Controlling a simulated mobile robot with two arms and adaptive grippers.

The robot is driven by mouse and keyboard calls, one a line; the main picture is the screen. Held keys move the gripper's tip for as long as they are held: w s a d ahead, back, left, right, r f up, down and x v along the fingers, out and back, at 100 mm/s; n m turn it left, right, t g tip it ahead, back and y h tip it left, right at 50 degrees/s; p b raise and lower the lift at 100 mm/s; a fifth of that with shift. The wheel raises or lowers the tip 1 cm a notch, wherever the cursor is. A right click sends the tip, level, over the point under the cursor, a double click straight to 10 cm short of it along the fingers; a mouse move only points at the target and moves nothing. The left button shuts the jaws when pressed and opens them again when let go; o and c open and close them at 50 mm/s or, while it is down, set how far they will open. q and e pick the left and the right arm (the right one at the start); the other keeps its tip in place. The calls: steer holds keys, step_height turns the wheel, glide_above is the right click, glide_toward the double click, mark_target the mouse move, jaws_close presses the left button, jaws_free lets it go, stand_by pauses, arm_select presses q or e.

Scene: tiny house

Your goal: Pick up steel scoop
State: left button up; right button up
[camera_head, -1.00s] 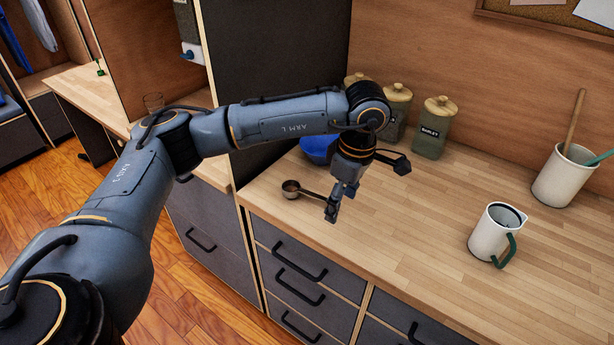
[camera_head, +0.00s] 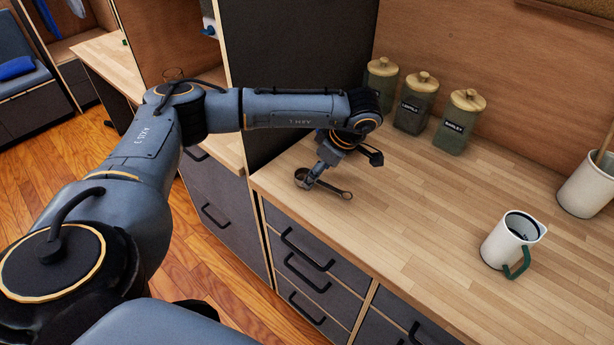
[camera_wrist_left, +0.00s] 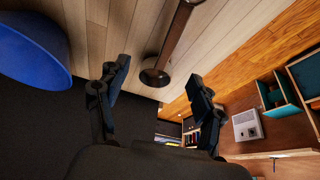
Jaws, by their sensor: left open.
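The steel scoop lies on the wooden counter near its left front corner. In the head view its handle (camera_head: 334,190) points right and its round cup is partly covered by my left gripper (camera_head: 309,183). In the left wrist view the scoop's cup (camera_wrist_left: 154,76) shows between the two fingers of my left gripper (camera_wrist_left: 158,72), with the handle running up and right. The fingers are spread and empty. I cannot tell whether they touch the scoop. My right gripper is not in view.
A blue bowl (camera_wrist_left: 30,48) is close beside the gripper in the left wrist view. Jars with wooden lids (camera_head: 413,103) stand along the back wall. A white jug (camera_head: 505,243) with a green handle and a white crock (camera_head: 587,190) stand at right. The counter's middle is clear.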

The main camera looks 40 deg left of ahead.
mark_target(300, 174)
arm_select(q)
steer(key=p+x, duration=0.1)
steer(key=x, duration=0.2)
steer(key=shift+a+f, duration=0.2)
steer(key=shift+f, duration=0.15)
steer(key=c, duration=1.2)
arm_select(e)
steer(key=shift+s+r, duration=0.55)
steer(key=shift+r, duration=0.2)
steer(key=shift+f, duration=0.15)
